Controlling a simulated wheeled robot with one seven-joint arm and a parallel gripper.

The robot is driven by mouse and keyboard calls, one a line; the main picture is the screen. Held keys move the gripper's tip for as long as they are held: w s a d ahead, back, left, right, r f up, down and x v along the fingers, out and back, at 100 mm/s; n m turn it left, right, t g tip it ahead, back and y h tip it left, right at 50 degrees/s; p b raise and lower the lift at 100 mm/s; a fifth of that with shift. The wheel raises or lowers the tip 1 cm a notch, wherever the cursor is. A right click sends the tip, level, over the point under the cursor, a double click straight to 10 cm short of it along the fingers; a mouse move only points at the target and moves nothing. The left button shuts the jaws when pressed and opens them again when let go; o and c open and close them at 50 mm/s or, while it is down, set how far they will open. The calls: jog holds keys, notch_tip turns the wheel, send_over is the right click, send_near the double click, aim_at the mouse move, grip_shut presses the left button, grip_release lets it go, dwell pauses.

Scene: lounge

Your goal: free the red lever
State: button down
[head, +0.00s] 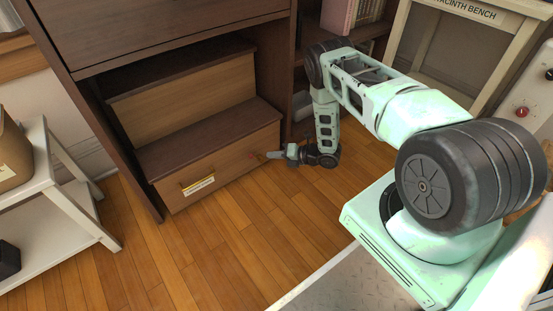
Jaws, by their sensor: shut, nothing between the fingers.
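No red lever can be clearly made out. A low wooden drawer front (225,163) with a white label (199,186) sits at the bottom of the dark cabinet. Small reddish bits show on it, one left of the label and one near its right end; their shape is too small to tell. My gripper (269,155) is low, close to the right end of this drawer front, pointing left. Its fingers are shut with nothing between them. I cannot tell whether the tips touch the front. A red knob (521,112) is on a pale panel at the far right.
Dark cabinet sides and a dark top (130,30) frame the stepped wooden unit. A white side table (50,190) stands at left. A pale bench (470,20) stands behind my arm. The wooden floor (210,255) in front of the drawer is clear.

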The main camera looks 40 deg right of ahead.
jog(key=p+v, duration=0.4)
jog(key=v, duration=0.5)
jog(key=shift+s+r+p, duration=0.25)
jog(key=shift+r+p, duration=0.05)
jog(key=shift+r, duration=0.15)
